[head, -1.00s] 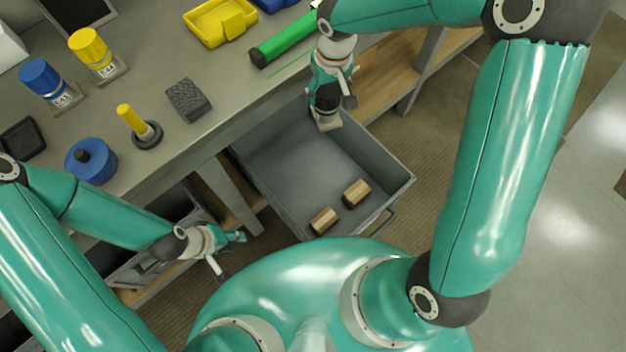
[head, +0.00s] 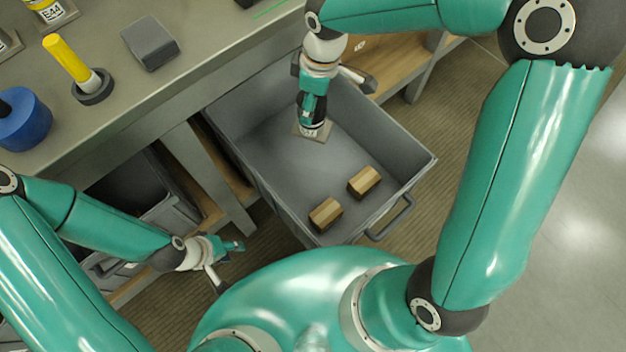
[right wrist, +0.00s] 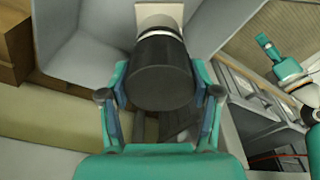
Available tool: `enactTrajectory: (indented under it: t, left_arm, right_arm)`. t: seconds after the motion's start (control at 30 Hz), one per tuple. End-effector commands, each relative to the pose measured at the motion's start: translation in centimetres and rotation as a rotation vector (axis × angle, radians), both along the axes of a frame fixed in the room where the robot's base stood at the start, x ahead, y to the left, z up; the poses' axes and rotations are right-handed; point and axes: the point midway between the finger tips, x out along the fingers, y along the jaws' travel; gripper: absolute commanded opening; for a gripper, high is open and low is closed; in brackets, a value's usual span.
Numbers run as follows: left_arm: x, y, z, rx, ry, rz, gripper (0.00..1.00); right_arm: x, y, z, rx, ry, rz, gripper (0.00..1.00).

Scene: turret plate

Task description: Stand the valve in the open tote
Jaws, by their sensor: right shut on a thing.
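The valve (head: 314,127) is a black cylinder with a pale ring on a square labelled base plate. My right gripper (head: 313,104) is shut on its black body and holds it upright inside the open tote, near the far end. In the right wrist view the dark valve body (right wrist: 160,75) lies between both fingers. I cannot tell whether the base touches the tote floor. The open grey tote (head: 423,165) stands below the bench edge. My left gripper (head: 231,246) is away from the valve, left of the tote; its finger opening is unclear.
Two wooden blocks, one (head: 326,213) and another (head: 364,181), lie at the tote's near end. The tote floor between them and the valve is clear. The bench (head: 130,110) holds a grey block (head: 149,43), a yellow-handled item (head: 66,58) and a blue round item (head: 22,122).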

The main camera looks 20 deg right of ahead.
Motion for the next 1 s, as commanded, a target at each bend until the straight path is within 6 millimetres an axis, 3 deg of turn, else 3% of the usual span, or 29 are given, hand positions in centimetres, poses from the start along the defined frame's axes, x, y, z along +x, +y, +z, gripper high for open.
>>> enactTrajectory:
  t: [0.03, 0.1, 0.4, 0.77, 1.0]
  left_arm:
    - [0.0, 0.0, -3.0, 0.0, 0.0, 0.0, 0.4]
    - [0.0, 0.0, -4.8, 0.0, 0.0, 0.0, 0.4]
    - [0.0, 0.0, -10.3, 0.0, 0.0, 0.0, 0.4]
    - [0.0, 0.0, -12.5, 0.0, -0.001, 0.0, 0.4]
    - [0.0, 0.0, -14.2, 0.0, 0.0, 0.0, 0.4]
  right_arm:
    - [-0.1, 0.3, -2.5, 0.002, -0.006, 0.066, 0.0]
    - [-0.4, 0.7, -3.9, 0.001, -0.006, 0.156, 0.0]
    - [-1.9, 2.1, -8.7, 0.001, -0.003, 0.467, 0.0]
    - [-3.5, 3.0, -12.4, 0.001, -0.002, 0.627, 0.0]
    - [-3.6, 3.1, -17.5, 0.001, 0.002, 0.634, 0.0]
